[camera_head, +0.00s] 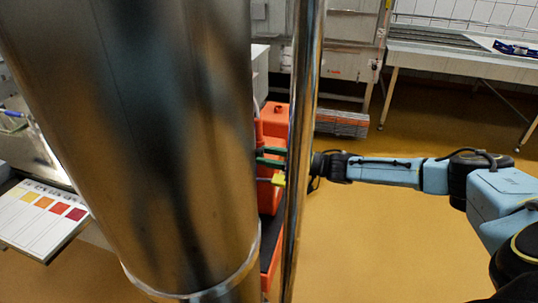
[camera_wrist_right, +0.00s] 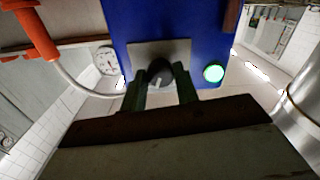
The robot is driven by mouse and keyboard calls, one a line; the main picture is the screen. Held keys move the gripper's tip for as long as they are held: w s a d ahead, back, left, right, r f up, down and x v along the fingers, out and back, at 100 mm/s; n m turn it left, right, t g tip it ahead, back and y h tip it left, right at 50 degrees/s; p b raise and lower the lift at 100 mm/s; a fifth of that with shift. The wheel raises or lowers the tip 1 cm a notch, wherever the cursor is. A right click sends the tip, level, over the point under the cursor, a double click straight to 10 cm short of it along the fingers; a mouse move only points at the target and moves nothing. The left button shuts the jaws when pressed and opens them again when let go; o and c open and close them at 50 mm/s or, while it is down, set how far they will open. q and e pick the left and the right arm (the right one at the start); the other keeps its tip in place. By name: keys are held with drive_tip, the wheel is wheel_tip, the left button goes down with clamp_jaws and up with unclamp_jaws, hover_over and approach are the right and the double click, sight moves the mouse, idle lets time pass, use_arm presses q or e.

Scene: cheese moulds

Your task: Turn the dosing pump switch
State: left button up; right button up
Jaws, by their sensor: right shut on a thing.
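The dosing pump switch is a dark round knob (camera_wrist_right: 160,72) on a grey plate (camera_wrist_right: 138,52) on a blue box (camera_wrist_right: 120,18) in the right wrist view. My right gripper (camera_wrist_right: 162,80) has its two dark green fingers on either side of the knob and is shut on it. In the head view my right arm comes in from the right and passes behind a steel pipe. The green fingers of my right gripper (camera_head: 267,156) show left of that pipe, beside orange-red equipment (camera_head: 270,195). The knob is hidden in the head view. My left gripper is not in view.
A lit green button (camera_wrist_right: 213,73) is right of the knob, and a round gauge (camera_wrist_right: 106,60) is to its left. A large steel cylinder (camera_head: 150,130) and the upright steel pipe (camera_head: 304,90) block much of the head view. Yellow floor (camera_head: 400,235) is clear on the right.

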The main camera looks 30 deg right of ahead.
drive_tip(key=n, duration=0.2)
drive_tip(key=shift+n+p, duration=0.4)
drive_tip(key=n, duration=0.2)
drive_tip(key=shift+n, duration=0.4)
drive_tip(key=shift+n+p, duration=0.3)
drive_tip(key=shift+n, duration=0.8)
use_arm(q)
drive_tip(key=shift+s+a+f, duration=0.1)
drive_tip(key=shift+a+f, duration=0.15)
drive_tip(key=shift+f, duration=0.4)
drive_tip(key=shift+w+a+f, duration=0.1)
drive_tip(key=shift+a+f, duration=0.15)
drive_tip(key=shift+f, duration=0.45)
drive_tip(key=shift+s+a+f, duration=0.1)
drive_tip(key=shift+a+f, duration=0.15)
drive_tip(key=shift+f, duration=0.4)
use_arm(e)
drive_tip(key=shift+n, duration=1.2)
drive_tip(key=o, duration=1)
